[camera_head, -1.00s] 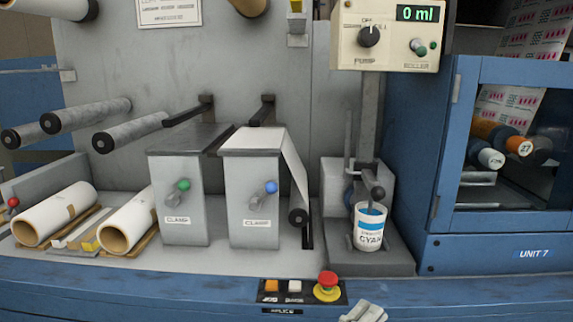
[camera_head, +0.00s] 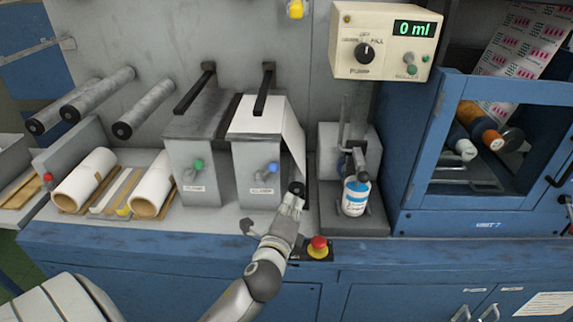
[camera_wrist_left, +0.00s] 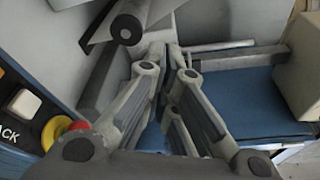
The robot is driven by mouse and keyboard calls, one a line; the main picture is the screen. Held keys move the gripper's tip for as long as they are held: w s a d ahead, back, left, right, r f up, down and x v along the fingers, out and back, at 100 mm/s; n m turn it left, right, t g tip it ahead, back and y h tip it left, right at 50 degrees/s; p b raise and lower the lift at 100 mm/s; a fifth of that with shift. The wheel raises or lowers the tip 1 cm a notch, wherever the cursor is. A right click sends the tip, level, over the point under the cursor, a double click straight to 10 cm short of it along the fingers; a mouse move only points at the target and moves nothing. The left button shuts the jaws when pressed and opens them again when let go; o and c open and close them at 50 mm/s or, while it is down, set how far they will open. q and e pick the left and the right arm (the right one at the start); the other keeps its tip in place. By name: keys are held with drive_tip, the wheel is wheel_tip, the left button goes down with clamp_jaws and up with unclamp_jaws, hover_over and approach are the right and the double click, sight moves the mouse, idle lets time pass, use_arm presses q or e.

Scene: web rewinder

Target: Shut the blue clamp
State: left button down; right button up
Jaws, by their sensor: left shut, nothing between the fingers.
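The blue clamp is a short lever with a blue knob (camera_head: 272,168) on the front of the right-hand grey box, above a label. Its lever slants with the knob at the upper right. My left gripper (camera_head: 291,203) is in front of that box's lower right side, below and right of the blue knob and apart from it. Its fingers are shut and empty. In the left wrist view the fingers (camera_wrist_left: 168,75) point up the picture, and the blue knob does not show there. My right gripper is not in view.
A similar clamp with a green knob (camera_head: 198,165) is on the left-hand box. A dark roller end (camera_head: 297,188) is close to my left gripper; it also shows in the wrist view (camera_wrist_left: 126,27).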

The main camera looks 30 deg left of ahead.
sight(267, 173)
use_arm(q)
drive_tip(key=shift+a, duration=0.1)
drive_tip(key=shift+w, duration=0.1)
drive_tip(key=p+x, duration=0.1)
drive_tip(key=x, duration=0.8)
drive_tip(key=shift+w+a+p, duration=0.1)
drive_tip(key=shift+w+p, duration=0.1)
drive_tip(key=shift+p, duration=0.15)
drive_tip(key=shift+a+r+p, duration=0.25)
drive_tip(key=shift+a+p, duration=0.1)
drive_tip(key=shift+p, duration=0.05)
drive_tip(key=shift+s+a+r+p, duration=0.25)
drive_tip(key=shift+s+a+p, duration=0.1)
drive_tip(key=shift+s+a, duration=0.2)
drive_tip(key=shift+s+a+r+p, duration=0.25)
drive_tip(key=shift+s+a+p, duration=0.15)
drive_tip(key=shift+a, duration=0.2)
